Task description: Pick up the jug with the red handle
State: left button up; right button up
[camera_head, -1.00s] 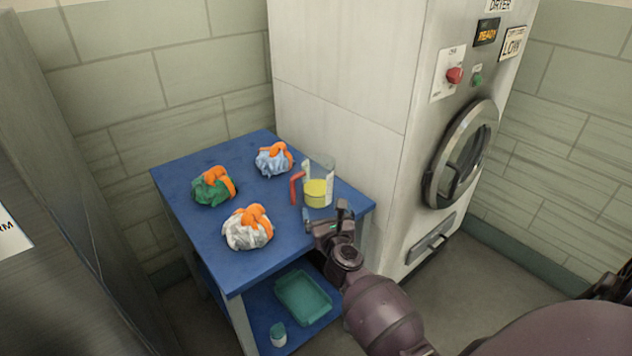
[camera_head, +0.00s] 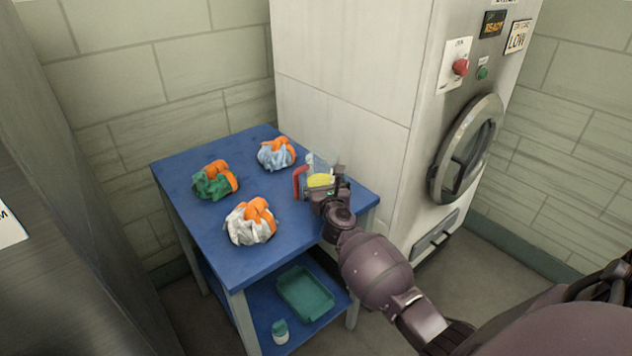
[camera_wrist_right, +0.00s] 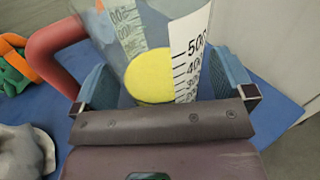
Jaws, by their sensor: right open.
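The jug (camera_head: 320,179) is clear, with a red handle on its left side and yellow contents, and stands on the blue table (camera_head: 204,236). In the right wrist view the jug (camera_wrist_right: 150,72) shows a white measuring scale, and its red handle (camera_wrist_right: 50,48) is at the left. My right gripper (camera_head: 328,190) is at the jug's near side and hides part of it. In the wrist view its blue-padded fingers (camera_wrist_right: 166,84) are open, with the jug between or just beyond them; contact cannot be told. My left gripper is not in view.
A green bag (camera_head: 212,181), a white bag (camera_head: 248,224) and a pale blue bag (camera_head: 275,154), each with orange parts, lie on the table left of the jug. A white dryer cabinet (camera_head: 345,100) stands close behind. The lower shelf holds a teal tray (camera_head: 305,294) and a small container (camera_head: 279,332).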

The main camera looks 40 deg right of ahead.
jog(key=shift+w+d, duration=0.25)
jog(key=shift+w, duration=0.35)
jog(key=shift+c, duration=0.2)
